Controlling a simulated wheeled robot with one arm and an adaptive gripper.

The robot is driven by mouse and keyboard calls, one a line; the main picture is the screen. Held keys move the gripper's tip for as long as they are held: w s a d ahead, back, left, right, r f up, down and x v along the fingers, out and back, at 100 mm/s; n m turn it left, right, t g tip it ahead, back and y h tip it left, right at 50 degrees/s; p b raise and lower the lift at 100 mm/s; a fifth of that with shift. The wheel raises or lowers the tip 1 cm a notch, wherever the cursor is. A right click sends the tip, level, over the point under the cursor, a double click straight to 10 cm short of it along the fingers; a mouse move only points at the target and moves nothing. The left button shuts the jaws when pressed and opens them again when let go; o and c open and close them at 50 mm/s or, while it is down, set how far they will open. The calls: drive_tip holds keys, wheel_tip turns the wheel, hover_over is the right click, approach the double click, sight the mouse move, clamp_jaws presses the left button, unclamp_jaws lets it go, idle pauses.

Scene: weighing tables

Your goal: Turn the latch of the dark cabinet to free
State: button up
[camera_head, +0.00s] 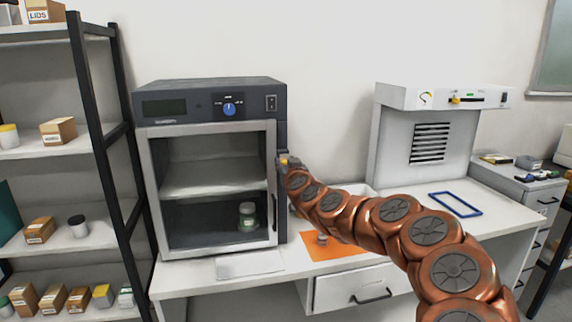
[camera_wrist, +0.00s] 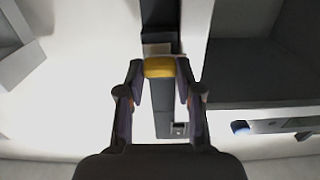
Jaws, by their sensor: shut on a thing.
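The dark cabinet (camera_head: 205,99) stands on the white table at the left, with a grey-framed glass door that appears closed. Its yellow latch (camera_wrist: 160,66) sits at the door's right edge, at about mid-height. My gripper (camera_head: 288,163) reaches the cabinet's right side from the right. In the wrist view my gripper's two fingers (camera_wrist: 160,74) are shut on the latch, one on each side. In the head view the latch is mostly hidden by my gripper, and its exact angle cannot be told.
A green-and-white jar (camera_head: 248,217) stands inside the cabinet. An orange mat (camera_head: 340,250) lies on the table under my arm. A white hood-like unit (camera_head: 425,97) and a blue frame (camera_head: 455,204) are at the right. A shelf rack (camera_head: 90,100) stands close on the left.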

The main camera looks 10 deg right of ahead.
clamp_jaws()
drive_tip(key=shift+f+m+b, duration=0.15)
drive_tip(key=shift+m+b, duration=0.35)
drive_tip(key=shift+b, duration=0.5)
drive_tip(key=m+b, duration=0.8)
drive_tip(key=m, duration=0.8)
drive_tip(key=shift+d+m, duration=0.15)
drive_tip(key=shift+m, duration=0.25)
drive_tip(key=o, duration=0.7)
unclamp_jaws()
